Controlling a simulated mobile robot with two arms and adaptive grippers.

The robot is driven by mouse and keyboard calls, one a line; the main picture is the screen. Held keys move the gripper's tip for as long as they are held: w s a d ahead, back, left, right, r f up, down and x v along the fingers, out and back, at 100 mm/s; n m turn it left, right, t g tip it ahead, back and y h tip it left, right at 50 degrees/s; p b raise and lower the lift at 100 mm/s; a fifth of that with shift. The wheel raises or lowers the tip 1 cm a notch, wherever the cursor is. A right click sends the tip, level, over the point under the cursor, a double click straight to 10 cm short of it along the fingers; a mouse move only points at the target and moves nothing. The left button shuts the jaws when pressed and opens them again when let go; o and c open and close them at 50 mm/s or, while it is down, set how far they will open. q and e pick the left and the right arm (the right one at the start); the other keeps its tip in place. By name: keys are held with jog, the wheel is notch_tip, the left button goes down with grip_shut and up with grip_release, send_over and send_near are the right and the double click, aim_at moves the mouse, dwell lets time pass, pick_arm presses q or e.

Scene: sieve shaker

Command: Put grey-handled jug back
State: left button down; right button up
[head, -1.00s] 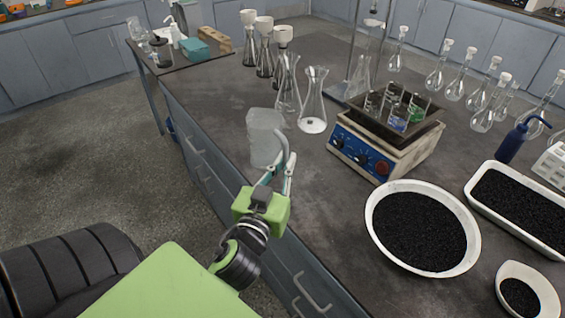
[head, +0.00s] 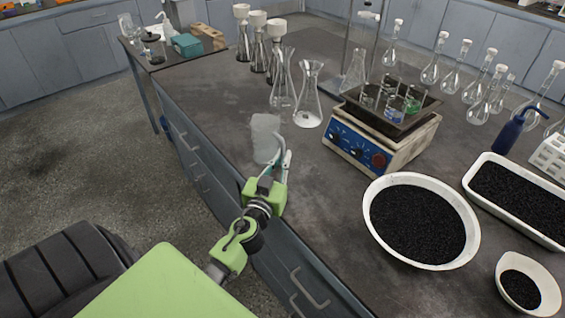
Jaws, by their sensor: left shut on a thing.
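The grey-handled jug (head: 265,137) is a cloudy, translucent container at the left edge of the dark bench in the head view. My left gripper (head: 283,162) is at the jug's near right side, shut on its grey handle. The fingers partly hide the handle. The jug looks about upright. I cannot tell whether its base touches the bench top or hangs just above it. My right gripper is not in view.
Conical flasks (head: 307,105) stand behind the jug. A blue-fronted hotplate (head: 352,149) with small beakers is to the right. A round white bowl (head: 466,222) of black grains stands nearer. Bare bench (head: 315,200) lies between jug and bowl.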

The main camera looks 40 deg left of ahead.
pick_arm(q)
jog(key=shift+f, duration=0.15)
jog(key=shift+f, duration=0.15)
jog(key=c, duration=2.2)
grip_release()
